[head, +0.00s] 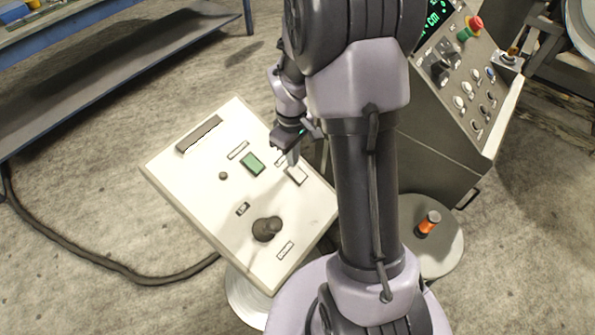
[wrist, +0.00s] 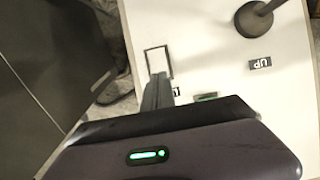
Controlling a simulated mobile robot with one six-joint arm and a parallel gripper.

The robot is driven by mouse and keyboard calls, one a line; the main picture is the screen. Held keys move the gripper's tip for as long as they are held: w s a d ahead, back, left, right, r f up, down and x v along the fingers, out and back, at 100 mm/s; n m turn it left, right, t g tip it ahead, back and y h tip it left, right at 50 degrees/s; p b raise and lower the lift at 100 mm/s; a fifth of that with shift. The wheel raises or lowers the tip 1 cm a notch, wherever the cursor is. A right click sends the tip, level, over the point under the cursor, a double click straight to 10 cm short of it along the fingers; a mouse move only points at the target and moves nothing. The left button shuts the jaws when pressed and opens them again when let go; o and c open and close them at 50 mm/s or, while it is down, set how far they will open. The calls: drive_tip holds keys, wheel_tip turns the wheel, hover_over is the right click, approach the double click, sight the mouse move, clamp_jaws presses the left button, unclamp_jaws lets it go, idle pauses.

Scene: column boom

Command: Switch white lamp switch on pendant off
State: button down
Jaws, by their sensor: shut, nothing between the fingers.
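The pendant (head: 215,225) is a tilted white panel on a round base. A white rectangle with a dark outline (head: 298,176), apparently the lamp switch, lies near its right edge; it also shows in the wrist view (wrist: 158,60). Whether it is on or off I cannot tell. In the wrist view the fingertips (wrist: 158,80) reach the rectangle's lower border; contact is unclear. A label beside it is partly hidden by the fingers.
The panel also carries a green button (head: 253,163), a black joystick (head: 266,229), and a small dark switch or label (head: 242,209). A grey control console (head: 450,130) with a red stop button stands at right. A blue bench (head: 100,75) is at upper left. A cable lies on the floor.

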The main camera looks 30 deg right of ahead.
drive_tip(key=shift+f+b, duration=0.7)
drive_tip(key=shift+f, duration=0.25)
idle(0.3)
drive_tip(key=shift+r, duration=0.1)
wheel_tip(320, 180, up, 7)
drive_tip(key=p, duration=0.6)
